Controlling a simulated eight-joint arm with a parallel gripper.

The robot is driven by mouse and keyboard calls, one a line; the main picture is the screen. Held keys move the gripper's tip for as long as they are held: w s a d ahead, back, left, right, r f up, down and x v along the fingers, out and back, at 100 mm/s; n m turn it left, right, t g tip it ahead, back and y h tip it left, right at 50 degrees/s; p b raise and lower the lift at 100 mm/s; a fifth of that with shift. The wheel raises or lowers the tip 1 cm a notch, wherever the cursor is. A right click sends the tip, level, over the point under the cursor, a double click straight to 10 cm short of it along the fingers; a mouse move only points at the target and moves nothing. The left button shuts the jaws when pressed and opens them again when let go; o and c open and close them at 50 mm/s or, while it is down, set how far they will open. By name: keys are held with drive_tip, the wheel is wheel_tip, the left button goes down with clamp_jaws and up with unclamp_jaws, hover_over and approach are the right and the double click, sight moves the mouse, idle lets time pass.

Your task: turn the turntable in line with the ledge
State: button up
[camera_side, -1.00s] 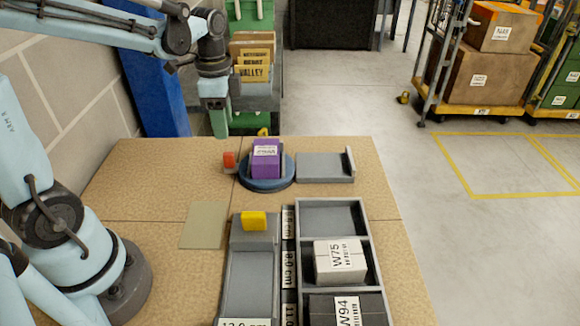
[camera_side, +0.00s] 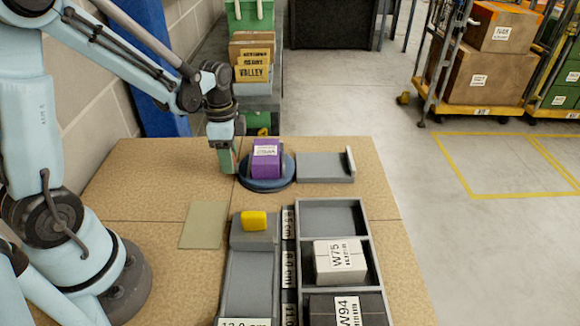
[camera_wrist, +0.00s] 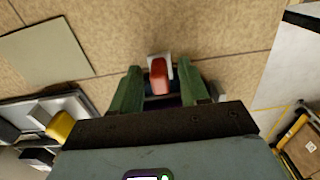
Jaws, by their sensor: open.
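The round blue turntable (camera_side: 268,184) sits near the far edge of the table with a purple box (camera_side: 266,160) standing on it. The grey ledge (camera_side: 324,168) lies just to its right, its raised lip at the right end. My gripper (camera_side: 227,168) is low at the turntable's left side and hides the red tab in the side view. In the wrist view the red tab (camera_wrist: 158,76) shows between the two green fingers of my gripper (camera_wrist: 160,92), which are apart, with space on both sides. Most of the turntable is hidden there.
A grey chute with a yellow block (camera_side: 254,221) stands nearer the front. Beside it is a grey divided tray (camera_side: 366,232) holding boxes. A flat greenish mat (camera_side: 203,225) lies to the left. The table between mat and turntable is clear.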

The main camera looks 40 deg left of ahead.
clamp_jaws()
